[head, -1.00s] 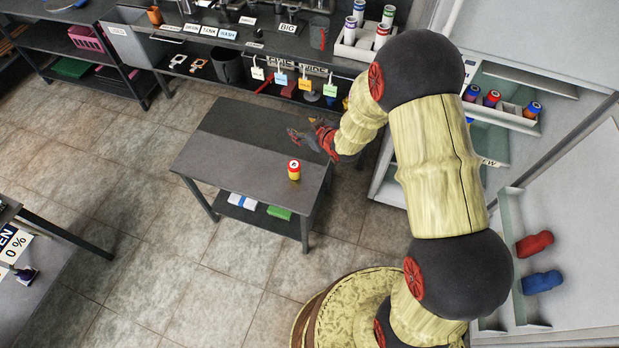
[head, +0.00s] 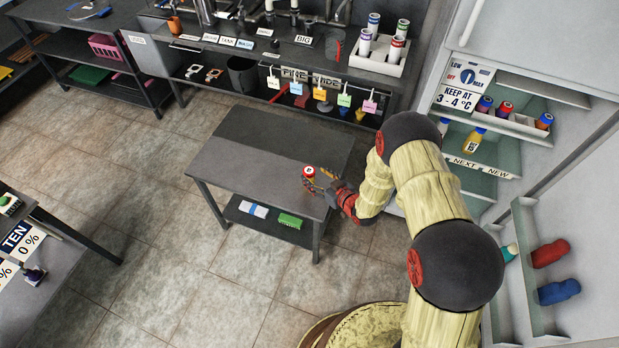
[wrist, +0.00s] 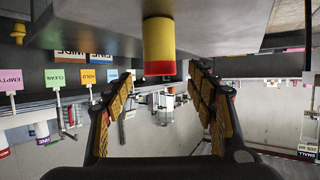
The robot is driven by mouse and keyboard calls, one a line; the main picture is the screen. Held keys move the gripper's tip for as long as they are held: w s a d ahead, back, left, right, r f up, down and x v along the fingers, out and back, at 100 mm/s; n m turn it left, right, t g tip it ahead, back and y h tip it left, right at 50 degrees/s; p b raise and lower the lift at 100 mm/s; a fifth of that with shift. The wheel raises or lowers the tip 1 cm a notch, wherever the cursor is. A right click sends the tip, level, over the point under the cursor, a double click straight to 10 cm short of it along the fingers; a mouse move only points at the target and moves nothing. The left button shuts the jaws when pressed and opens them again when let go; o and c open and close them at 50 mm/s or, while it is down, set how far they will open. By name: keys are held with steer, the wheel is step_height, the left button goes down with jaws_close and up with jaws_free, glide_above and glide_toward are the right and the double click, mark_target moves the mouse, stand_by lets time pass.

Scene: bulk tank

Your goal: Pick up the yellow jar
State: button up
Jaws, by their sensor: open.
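The yellow jar (head: 308,179) has a red lid and stands upright near the right end of the grey table (head: 255,155). My gripper (head: 320,184) is just right of the jar in the head view, low over the table edge, and partly hides the jar's lower part. The wrist view is upside down. There the jar (wrist: 158,45) hangs from the tabletop at the upper middle, its red lid toward the picture's centre. My gripper (wrist: 161,80) is open, with its fingers apart to the left and right of the jar's line. The jar is ahead of the fingers, and I see no contact.
A lower shelf under the table holds a green block (head: 290,220) and a white-blue item (head: 254,209). The counter behind carries a white tray (head: 376,58) of containers. An open fridge (head: 480,190) stands at the right. The table's left part is clear.

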mark_target(312, 173)
steer(key=b+x, duration=0.1)
steer(key=x, duration=0.2)
steer(key=shift+w+a+f, duration=0.1)
steer(key=shift+w+a, duration=0.05)
steer(key=shift+w, duration=0.05)
steer(key=c, duration=0.3)
steer(key=c, duration=1)
